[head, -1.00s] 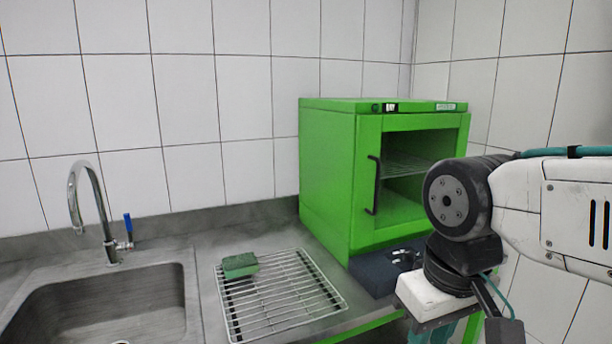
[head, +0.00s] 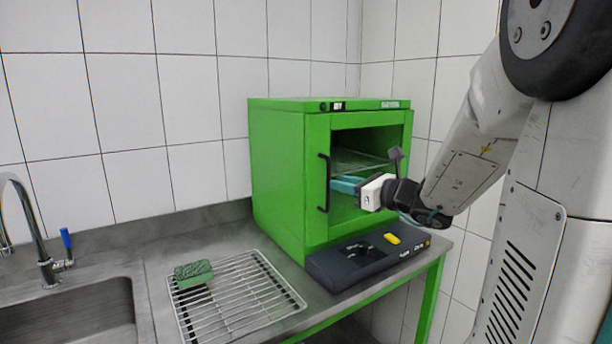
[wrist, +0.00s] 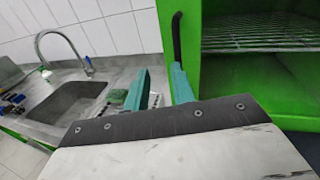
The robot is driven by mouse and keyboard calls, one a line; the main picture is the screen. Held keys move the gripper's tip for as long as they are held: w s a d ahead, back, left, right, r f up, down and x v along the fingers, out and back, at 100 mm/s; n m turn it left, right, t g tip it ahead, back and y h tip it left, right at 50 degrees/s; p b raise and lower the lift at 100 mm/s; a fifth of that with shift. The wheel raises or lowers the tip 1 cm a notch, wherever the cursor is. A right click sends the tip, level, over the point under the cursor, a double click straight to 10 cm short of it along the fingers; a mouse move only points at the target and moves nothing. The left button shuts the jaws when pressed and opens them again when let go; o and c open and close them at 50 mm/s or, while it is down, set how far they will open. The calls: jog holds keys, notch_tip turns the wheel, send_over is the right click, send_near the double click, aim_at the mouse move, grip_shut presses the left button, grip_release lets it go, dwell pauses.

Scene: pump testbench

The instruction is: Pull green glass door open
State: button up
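The green cabinet (head: 278,180) stands on the counter, its glass door (head: 362,145) facing front and looking closed. A black vertical bar handle (head: 323,185) is on the door's left side. My gripper (head: 338,186) has teal fingers and is in front of the door, close to the handle's right in the head view. In the wrist view, my gripper (wrist: 160,70) is open with a gap between the fingers. The handle (wrist: 176,35) shows just beyond the right fingertip. I cannot tell if they touch. A wire shelf (wrist: 258,34) shows behind the glass.
A dark box with a yellow part (head: 365,260) sits below the door at the counter's front. A wire rack (head: 240,300) with a green sponge (head: 193,274) lies left of it. The sink (head: 80,315) and faucet (head: 38,235) are further left.

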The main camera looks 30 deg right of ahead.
jog(key=shift+m+t+h, duration=0.4)
jog(key=shift+m+h, duration=0.2)
jog(key=shift+m, duration=0.2)
jog(key=w, duration=0.7)
jog(key=shift+w+d, duration=0.25)
jog(key=shift+w, duration=0.15)
grip_shut()
